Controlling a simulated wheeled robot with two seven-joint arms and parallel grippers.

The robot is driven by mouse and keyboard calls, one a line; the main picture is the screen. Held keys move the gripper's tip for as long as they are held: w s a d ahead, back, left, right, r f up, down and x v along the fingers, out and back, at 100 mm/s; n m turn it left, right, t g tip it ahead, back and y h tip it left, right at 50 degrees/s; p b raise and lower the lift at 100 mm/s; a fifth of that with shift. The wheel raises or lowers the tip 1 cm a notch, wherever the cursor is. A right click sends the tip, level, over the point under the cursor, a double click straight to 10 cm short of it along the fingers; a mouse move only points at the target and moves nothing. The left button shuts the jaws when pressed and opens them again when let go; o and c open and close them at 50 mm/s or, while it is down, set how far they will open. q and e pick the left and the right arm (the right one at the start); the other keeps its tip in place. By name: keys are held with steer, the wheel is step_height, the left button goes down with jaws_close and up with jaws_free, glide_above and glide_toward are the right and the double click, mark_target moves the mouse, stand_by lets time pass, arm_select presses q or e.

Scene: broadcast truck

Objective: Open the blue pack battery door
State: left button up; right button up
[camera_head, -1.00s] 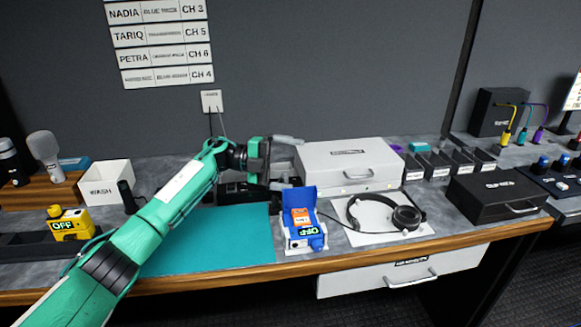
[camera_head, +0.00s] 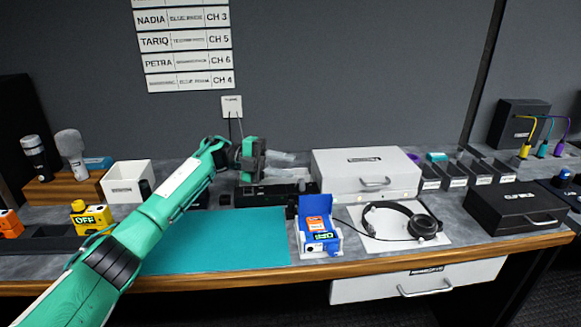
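The blue pack (camera_head: 318,237) sits in a white cradle (camera_head: 336,254) near the front edge of the counter. Its small green display reads OFF, and an orange label shows above it. A blue panel stands upright at the pack's back; I cannot tell for sure if it is the battery door. My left gripper (camera_head: 305,166) is behind and above the pack, apart from it. Its grey fingers point right with a gap between them, and nothing shows between them. My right gripper is not in view.
A teal mat (camera_head: 230,240) lies clear left of the pack. Headphones (camera_head: 422,226) rest on a white sheet to the right. A grey-white case (camera_head: 335,178) stands behind, beside a dark rack (camera_head: 262,196). A yellow pack (camera_head: 92,218) is at the left.

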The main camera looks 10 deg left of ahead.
arm_select(q)
steer(key=a+b, duration=0.2)
steer(key=a, duration=0.8)
steer(key=shift+w+f, duration=0.15)
steer(key=shift+w, duration=0.2)
stand_by(0.7)
